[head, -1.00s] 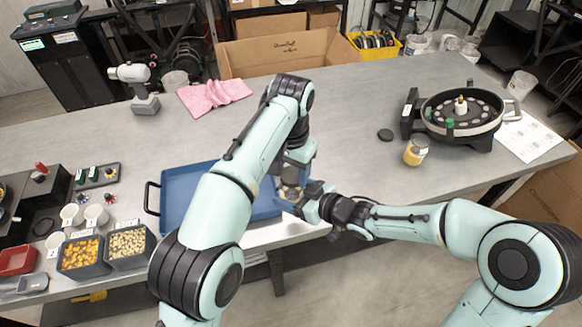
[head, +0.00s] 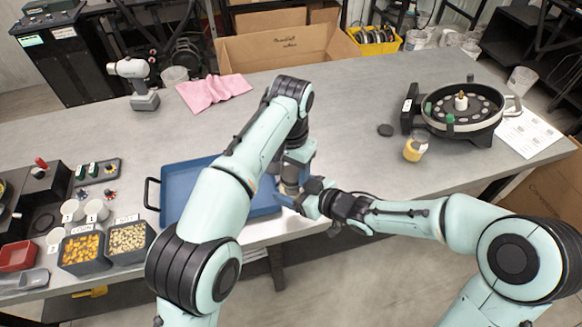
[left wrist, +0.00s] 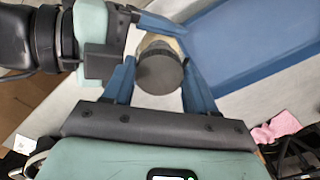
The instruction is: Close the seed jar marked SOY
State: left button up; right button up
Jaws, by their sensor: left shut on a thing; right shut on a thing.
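A small jar with a pale beige body (left wrist: 150,44) and a dark grey round lid (left wrist: 160,73) is between my two grippers, over the front edge of the table. My left gripper (left wrist: 160,84) points down from above, with its blue fingers on either side of the lid, shut on it. My right gripper (head: 288,194) comes in from the right and is shut on the jar body below the lid. In the head view the jar (head: 290,182) is mostly hidden by the grippers. The lid sits on the jar's top; how tight it is, and any marking, cannot be seen.
A blue tray (head: 180,190) lies beside and behind the grippers. To the right are a jar with yellow contents (head: 415,149), a loose black lid (head: 386,130) and a round seed meter (head: 462,110). Bins of seeds (head: 128,240) stand at the left. The middle table is clear.

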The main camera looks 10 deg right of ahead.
pick_arm(q)
jog(key=shift+f, duration=0.3)
pick_arm(e)
grip_shut()
pick_arm(q)
jog(key=m, duration=0.4)
jog(key=shift+w+a+m, duration=0.1)
jog(key=shift+m, duration=0.3)
jog(key=m, duration=0.4)
jog(key=shift+w+m, duration=0.1)
jog(key=shift+m, duration=0.3)
jog(key=m, duration=0.7)
jog(key=shift+w, duration=0.15)
jog(key=m, duration=1.1)
jog(key=shift+w+d, duration=0.1)
jog(key=shift+d, duration=0.15)
jog(key=m, duration=0.6)
jog(key=shift+d+m, duration=0.15)
jog(key=shift+m, duration=0.15)
